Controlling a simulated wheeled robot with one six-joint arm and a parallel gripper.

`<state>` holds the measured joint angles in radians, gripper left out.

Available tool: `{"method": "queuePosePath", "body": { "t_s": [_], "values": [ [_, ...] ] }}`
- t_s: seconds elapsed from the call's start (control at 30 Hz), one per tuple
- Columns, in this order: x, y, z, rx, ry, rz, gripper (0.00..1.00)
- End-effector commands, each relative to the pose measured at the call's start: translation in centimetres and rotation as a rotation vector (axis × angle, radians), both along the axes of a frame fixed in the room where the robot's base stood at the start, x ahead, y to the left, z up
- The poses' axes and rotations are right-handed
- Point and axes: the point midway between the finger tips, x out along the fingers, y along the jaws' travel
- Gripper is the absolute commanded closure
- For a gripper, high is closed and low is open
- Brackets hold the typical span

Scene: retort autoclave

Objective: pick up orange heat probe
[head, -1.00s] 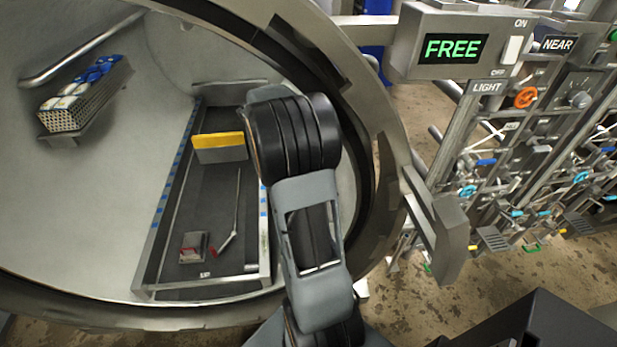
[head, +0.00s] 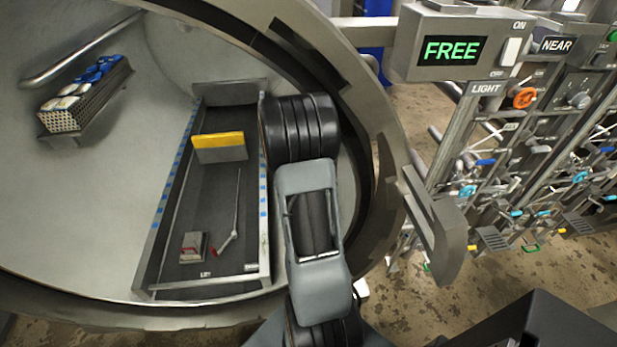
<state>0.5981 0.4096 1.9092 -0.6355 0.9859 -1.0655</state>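A thin probe with a red-orange handle (head: 227,241) lies on the dark floor of the long tray (head: 173,215) inside the round vessel. Its slim rod points to the far end of the tray. I see no other probe, and the handle looks more red than orange at this size. My arm reaches up into the vessel opening, to the right of the tray. My gripper is not in view; the arm's far end is hidden behind its own black joint. Nothing touches the probe.
A small red-and-grey block (head: 194,247) lies left of the probe. A yellow-topped divider (head: 219,147) stands across the tray. A basket of blue and white items (head: 85,95) is at the left wall. The vessel rim (head: 372,100) curves around my arm. A panel reads FREE (head: 452,50).

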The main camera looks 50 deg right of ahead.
Motion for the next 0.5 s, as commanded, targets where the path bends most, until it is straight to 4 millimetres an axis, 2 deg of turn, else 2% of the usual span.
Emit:
{"method": "queuePosePath", "body": {
  "t_s": [0.13,0.5],
  "values": [
    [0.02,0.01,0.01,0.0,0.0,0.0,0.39],
    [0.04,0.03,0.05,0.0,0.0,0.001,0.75]
  ]
}}
